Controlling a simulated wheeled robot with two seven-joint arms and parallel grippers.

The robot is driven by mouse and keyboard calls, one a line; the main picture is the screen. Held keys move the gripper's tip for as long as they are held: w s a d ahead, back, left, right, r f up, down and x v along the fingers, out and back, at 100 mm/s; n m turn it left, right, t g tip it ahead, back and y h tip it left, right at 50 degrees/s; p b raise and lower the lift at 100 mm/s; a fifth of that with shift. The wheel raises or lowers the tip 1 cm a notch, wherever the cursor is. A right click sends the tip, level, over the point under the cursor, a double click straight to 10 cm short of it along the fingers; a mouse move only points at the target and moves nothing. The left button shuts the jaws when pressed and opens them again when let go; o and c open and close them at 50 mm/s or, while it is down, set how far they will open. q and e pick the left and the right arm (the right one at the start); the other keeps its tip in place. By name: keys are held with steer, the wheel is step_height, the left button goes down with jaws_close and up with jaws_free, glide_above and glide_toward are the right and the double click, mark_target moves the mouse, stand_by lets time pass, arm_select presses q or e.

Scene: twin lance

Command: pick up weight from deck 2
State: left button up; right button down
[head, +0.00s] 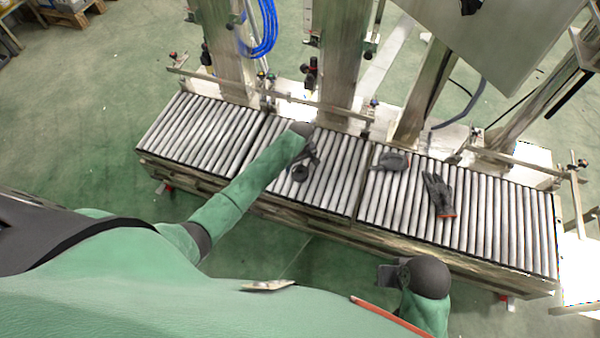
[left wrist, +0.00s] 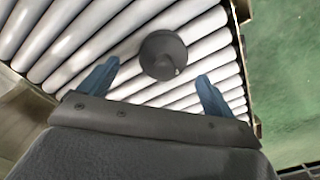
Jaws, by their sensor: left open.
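A dark grey round weight (left wrist: 163,54) with a small knob lies on the rollers in the left wrist view. In the head view it is the small dark shape (head: 299,173) on the middle roller section. My left gripper (left wrist: 158,84) is open, with one blue finger on each side of the view and the weight a little beyond and between the tips. No contact with the weight shows. In the head view my left gripper (head: 303,160) is over the same rollers, right by the weight. My right gripper (head: 386,275) is low in front of the conveyor, its fingers unclear.
The roller conveyor (head: 200,130) runs across the view in sections. A dark object (head: 393,160) and a dark glove (head: 439,194) lie on the right section. Metal posts (head: 338,70) and rails stand behind. Green floor (head: 90,120) is open at left.

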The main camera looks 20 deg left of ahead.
mark_target(300, 166)
arm_select(q)
steer(key=shift+s+f, duration=0.15)
steer(key=shift+f, duration=0.95)
steer(key=shift+s+f, duration=0.1)
steer(key=shift+f, duration=1)
steer(key=c, duration=1.7)
steer(key=shift+r, duration=0.1)
steer(key=shift+c, duration=0.7)
